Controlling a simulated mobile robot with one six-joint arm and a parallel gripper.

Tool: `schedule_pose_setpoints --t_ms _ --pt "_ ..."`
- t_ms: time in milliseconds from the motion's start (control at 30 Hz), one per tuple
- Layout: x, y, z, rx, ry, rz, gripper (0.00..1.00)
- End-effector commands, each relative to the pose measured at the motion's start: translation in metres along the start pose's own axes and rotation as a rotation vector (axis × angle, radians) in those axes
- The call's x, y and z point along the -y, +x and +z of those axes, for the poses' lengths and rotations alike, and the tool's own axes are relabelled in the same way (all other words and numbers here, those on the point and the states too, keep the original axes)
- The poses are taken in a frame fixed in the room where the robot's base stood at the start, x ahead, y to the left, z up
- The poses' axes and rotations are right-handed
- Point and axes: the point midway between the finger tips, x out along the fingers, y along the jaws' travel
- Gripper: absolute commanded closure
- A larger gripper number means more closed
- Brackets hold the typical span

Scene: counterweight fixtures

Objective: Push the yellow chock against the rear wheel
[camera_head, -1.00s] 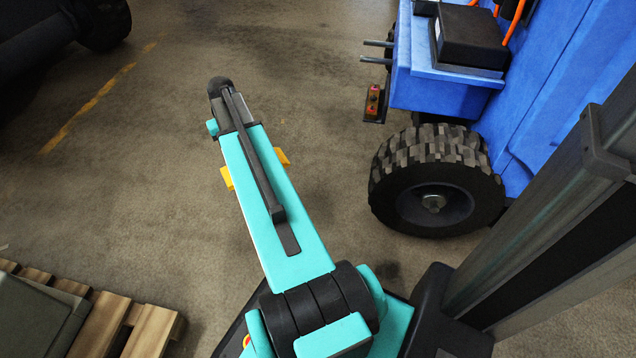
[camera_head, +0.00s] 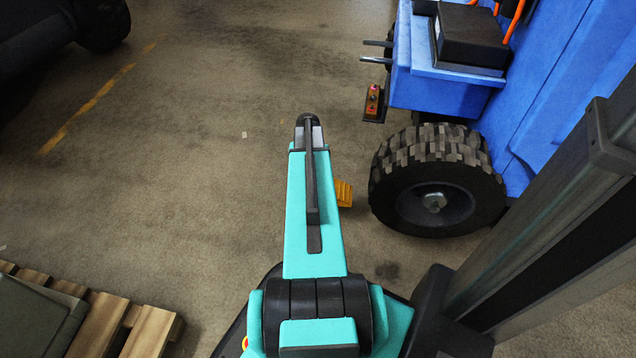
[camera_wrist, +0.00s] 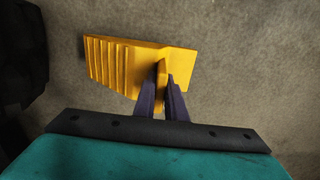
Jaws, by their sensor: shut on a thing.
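The yellow chock (camera_head: 344,193) is on the floor, partly hidden behind my arm, just left of the blue vehicle's black knobbly wheel (camera_head: 435,182). A narrow strip of floor shows between chock and tyre. In the wrist view, the chock (camera_wrist: 120,66) has its ridged face to the left, and my gripper (camera_wrist: 162,88) is shut on a thin upright part of it. A dark shape (camera_wrist: 20,70) at the left edge there may be the tyre; I cannot tell for sure. My fingers are hidden in the head view.
A wooden pallet (camera_head: 120,320) lies at the lower left. The floor left of my arm is open.

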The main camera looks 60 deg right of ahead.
Motion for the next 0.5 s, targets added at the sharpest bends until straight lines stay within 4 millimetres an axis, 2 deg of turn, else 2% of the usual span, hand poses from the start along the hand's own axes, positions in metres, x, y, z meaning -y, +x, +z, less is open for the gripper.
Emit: schedule_pose_setpoints --t_ms 100,200,500 --pt "-0.02 0.012 0.002 0.001 0.053 0.0 1.0" --pt "-0.03 0.018 0.003 0.0 0.079 0.0 1.0" --pt "-0.035 0.021 0.004 0.0 0.096 0.0 1.0"
